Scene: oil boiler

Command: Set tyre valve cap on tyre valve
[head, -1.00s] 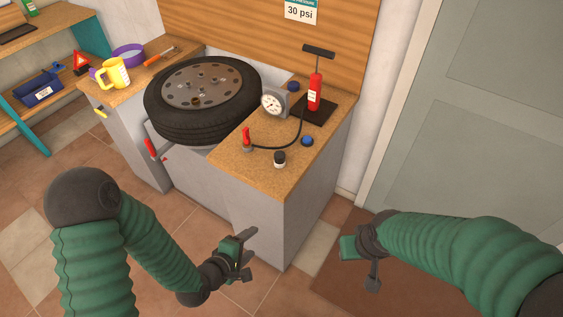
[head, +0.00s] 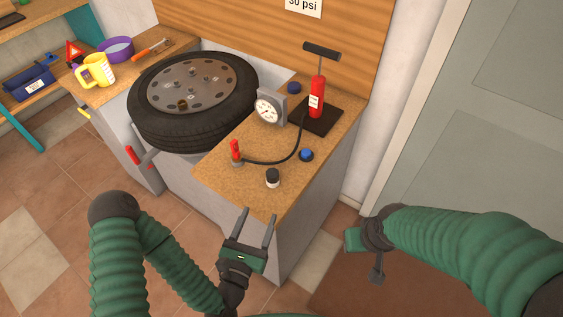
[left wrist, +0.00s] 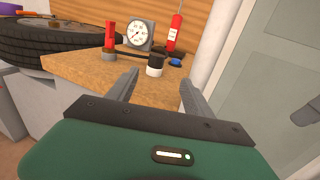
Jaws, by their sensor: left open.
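Small studs stand on the disc; I cannot tell which is the valve. A small black-topped white cylinder (head: 272,179) stands upright near the worktop's front edge. Blue round pieces lie by the pump hose (head: 306,155) and behind the gauge (head: 294,87). I cannot tell which of these is the valve cap. My left gripper (head: 260,213) is open and empty, before the worktop edge, pointing at the cylinder, which also shows beyond its fingers (left wrist: 155,66). My right gripper (head: 372,250) hangs at the right, its jaws unclear.
The worktop (head: 225,182) holds a red hand pump (head: 316,97), a dial gauge (head: 268,107) and a hose end with red lever (head: 236,151). A yellow jug (head: 97,70) and purple bowl (head: 115,49) stand at left. The worktop's front part is mostly clear.

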